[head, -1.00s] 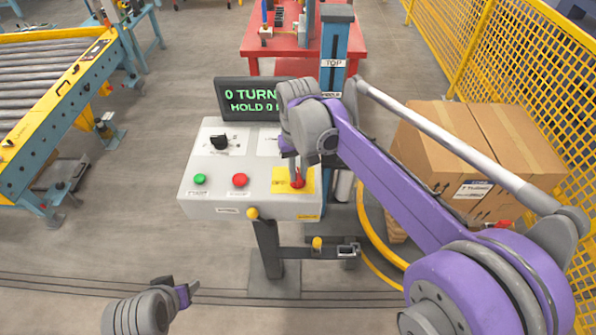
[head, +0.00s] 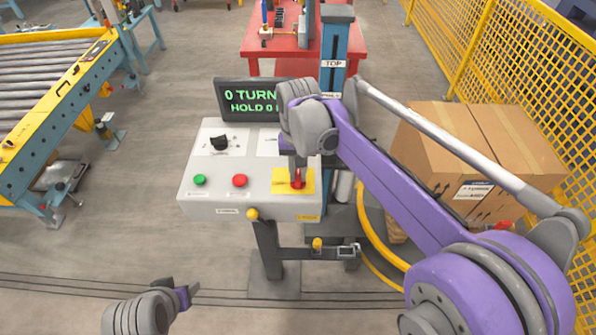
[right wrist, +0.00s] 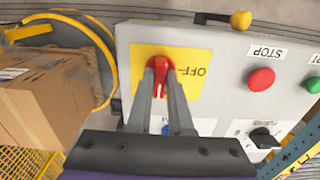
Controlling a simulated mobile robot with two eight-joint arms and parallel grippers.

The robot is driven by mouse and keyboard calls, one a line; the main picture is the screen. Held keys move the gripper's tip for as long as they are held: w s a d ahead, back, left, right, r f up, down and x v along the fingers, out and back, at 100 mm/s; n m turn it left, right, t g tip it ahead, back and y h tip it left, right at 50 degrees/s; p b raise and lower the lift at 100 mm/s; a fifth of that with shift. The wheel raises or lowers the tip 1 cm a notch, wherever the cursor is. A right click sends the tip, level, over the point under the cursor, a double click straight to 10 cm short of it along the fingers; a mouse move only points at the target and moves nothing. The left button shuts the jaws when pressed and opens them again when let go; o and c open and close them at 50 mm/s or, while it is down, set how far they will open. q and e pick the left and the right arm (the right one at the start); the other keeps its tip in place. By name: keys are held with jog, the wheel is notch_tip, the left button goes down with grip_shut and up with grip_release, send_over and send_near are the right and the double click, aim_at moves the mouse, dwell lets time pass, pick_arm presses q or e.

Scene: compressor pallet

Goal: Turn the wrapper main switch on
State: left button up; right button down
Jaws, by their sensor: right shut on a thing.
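The wrapper main switch (head: 297,178) is a red rotary handle on a yellow plate at the right of the grey control box (head: 255,207). In the right wrist view the red handle (right wrist: 160,76) stands lengthwise up the picture, with an upside-down OFF label to its right. My right gripper (right wrist: 163,80) is shut on the handle, a finger on either side. In the head view my right wrist is above the switch and covers part of the panel and display. My left gripper (head: 182,287) is low at the left, empty, fingers apart.
The display (head: 248,100) is lit with green text, partly hidden. A black selector (head: 219,142), green button (head: 200,180) and red button (head: 240,181) are on the panel. Cartons (head: 475,150) and a yellow fence (head: 530,85) stand right. A roller conveyor (head: 50,75) is left.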

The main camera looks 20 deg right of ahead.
aim_at(298, 175)
jog(key=c, duration=0.8)
grip_release()
notch_tip(298, 175, up, 11)
jog(key=shift+f+p, duration=0.1)
jog(key=shift+p, duration=0.25)
